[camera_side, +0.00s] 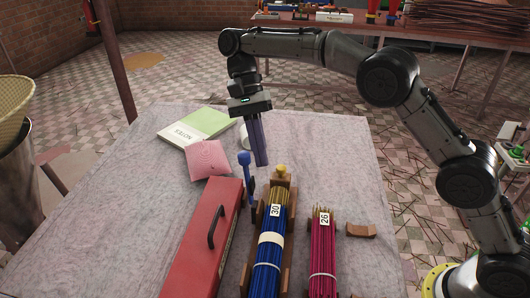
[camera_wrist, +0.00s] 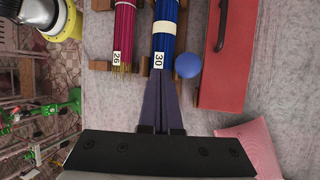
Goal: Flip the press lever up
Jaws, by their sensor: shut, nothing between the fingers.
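The press lever is a blue rod with a round blue knob (camera_side: 244,158), standing beside the far end of the red box. In the side view it looks roughly upright, rising from the gap between the red box and the blue bundle's wooden holder. In the wrist view the blue knob (camera_wrist: 188,65) hides its rod. My gripper (camera_side: 262,164) points down just right of the knob in the side view, its long dark fingers together and empty. In the wrist view the fingertips (camera_wrist: 163,78) lie left of the knob, near the blue bundle's end. I cannot tell if they touch the lever.
The red box (camera_side: 205,240) with a black handle lies left of the lever. Blue sticks (camera_side: 271,250) and magenta sticks (camera_side: 322,255) lie in wooden holders on the right. A pink pillow-shaped packet (camera_side: 207,158) and a green-white notebook (camera_side: 195,127) lie behind. The table's right side is mostly clear.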

